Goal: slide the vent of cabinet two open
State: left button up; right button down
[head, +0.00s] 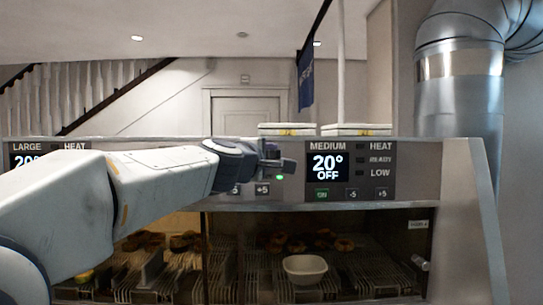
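The grey heated cabinet (470,185) fills the lower view, with control panels along its top front. The right panel (328,168) reads MEDIUM, 20° and OFF. A middle panel is mostly hidden behind my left gripper (280,161), with its +5 button (262,190) and a green light showing. My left arm reaches in from the left, and its gripper is in front of that panel's upper part. I cannot tell whether it touches the panel or whether its fingers are open. No vent can be clearly made out, nor which cabinet is number two. My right gripper is out of view.
Behind the glass are wire racks, brown fried pieces (312,244) and a white bowl (305,268). A left panel (27,158) reads LARGE. White boxes (357,130) stand on top. A large metal duct (459,90) rises at the right.

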pick_arm(q)
jog(key=shift+o, duration=1.1)
jog(key=shift+d, duration=0.2)
jog(key=shift+a, duration=0.1)
jog(key=shift+a, duration=0.1)
jog(key=v, duration=1)
jog(key=shift+s, duration=0.2)
